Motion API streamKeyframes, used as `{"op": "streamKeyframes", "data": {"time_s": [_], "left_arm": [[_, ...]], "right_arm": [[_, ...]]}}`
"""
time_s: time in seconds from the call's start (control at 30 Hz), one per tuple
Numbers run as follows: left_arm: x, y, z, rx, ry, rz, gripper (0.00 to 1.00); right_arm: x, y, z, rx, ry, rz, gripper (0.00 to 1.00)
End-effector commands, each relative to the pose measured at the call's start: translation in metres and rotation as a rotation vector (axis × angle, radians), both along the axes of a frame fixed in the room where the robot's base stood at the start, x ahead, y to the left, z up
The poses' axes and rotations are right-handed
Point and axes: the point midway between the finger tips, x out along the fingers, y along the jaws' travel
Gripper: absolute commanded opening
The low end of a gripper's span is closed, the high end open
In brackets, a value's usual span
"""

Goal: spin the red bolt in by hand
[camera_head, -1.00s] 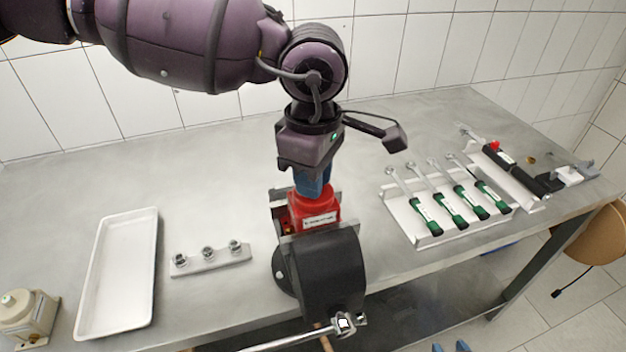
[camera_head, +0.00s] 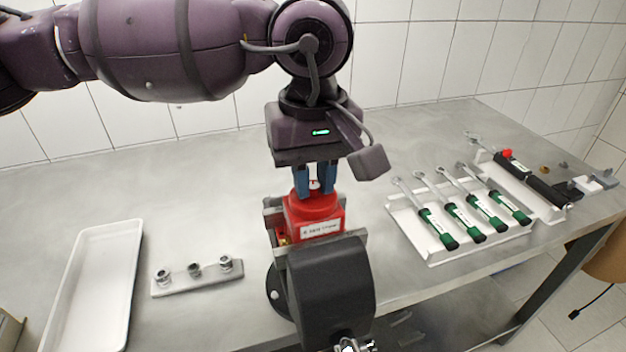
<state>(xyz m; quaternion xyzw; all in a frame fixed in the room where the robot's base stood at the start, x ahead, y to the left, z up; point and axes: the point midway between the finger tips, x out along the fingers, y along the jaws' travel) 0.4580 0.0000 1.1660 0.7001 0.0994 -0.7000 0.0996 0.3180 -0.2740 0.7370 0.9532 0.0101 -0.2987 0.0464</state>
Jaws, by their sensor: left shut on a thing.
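The red pump block (camera_head: 314,215) with a white label sits clamped in a vise (camera_head: 330,285) with grey jaws and a black body at the table's front edge. My left gripper (camera_head: 315,186) points straight down above the block, its blue fingers on either side of a small, pale and red piece. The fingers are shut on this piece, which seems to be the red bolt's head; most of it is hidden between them. The bolt's shank and hole cannot be seen. My right gripper is not in view.
A white tray (camera_head: 72,318) and a metal strip with sockets (camera_head: 197,278) lie to the left. A white rack (camera_head: 440,255) of green-handled wrenches stands to the right, beside another holder with a black tool (camera_head: 531,180). The table behind the vise is clear.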

Motion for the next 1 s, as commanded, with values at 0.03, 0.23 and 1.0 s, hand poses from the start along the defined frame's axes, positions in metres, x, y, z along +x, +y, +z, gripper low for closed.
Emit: {"op": "streamKeyframes", "data": {"time_s": [0.03,0.23,1.0], "left_arm": [[0.0004,-0.0002,-0.0017,-0.002,0.002,-0.02,0.0],[0.0001,-0.0002,-0.0001,-0.001,0.0,-0.075,0.0],[-0.0004,-0.0002,0.0007,0.0,-0.001,-0.092,0.46]], "right_arm": [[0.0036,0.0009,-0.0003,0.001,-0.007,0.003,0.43],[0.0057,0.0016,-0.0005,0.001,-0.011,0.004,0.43],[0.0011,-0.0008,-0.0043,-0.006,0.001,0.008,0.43]]}}
